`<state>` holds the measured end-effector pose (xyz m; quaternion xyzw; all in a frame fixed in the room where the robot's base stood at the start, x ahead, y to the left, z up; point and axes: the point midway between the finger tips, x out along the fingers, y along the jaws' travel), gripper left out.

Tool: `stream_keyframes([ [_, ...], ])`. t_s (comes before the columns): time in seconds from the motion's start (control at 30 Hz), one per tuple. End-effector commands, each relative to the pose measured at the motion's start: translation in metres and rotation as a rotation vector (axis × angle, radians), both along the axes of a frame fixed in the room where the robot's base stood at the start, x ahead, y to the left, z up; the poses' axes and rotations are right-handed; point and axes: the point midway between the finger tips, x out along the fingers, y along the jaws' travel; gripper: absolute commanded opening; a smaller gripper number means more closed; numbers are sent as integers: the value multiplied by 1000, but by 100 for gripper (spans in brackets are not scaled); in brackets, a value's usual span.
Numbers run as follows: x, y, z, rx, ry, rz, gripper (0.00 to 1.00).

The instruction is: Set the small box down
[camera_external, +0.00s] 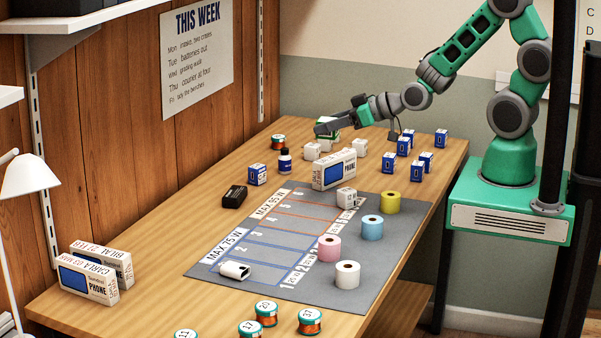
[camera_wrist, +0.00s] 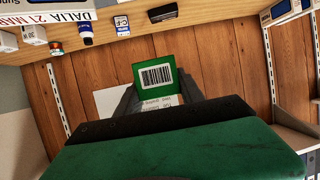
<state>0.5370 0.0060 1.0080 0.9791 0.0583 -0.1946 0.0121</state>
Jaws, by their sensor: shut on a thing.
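My gripper (camera_external: 326,127) is shut on a small box (camera_external: 331,134), green and white, held at the back of the table among other boxes. Fingers and arm partly hide the box in the external view. In the wrist view, the small box (camera_wrist: 155,76) shows a green face with a white barcode label, between the two fingers of my gripper (camera_wrist: 157,92). I cannot tell exactly how high it is above the table.
Blue-and-white boxes (camera_external: 403,146) stand to the right. A phone box (camera_external: 334,170), a grey mat (camera_external: 390,228) with coloured rolls, and a dark bottle (camera_external: 285,162) are nearer. Bare wood shows at the left (camera_external: 160,240).

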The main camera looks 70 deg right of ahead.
Motion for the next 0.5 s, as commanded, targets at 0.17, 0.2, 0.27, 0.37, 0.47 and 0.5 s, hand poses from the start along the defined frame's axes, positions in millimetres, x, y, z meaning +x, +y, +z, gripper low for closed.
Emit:
stream_keyframes([
  [0.17,0,5,-46,-1,0,-69,4],
  [0.2,0,6,-53,-1,-2,-86,4],
  [0.27,1,6,-65,-1,-2,-116,4],
  [0.37,2,8,-85,-1,-4,-181,4],
  [0.47,3,11,-98,2,-6,-287,4],
  [0.5,2,12,-99,3,-8,-345,4],
])
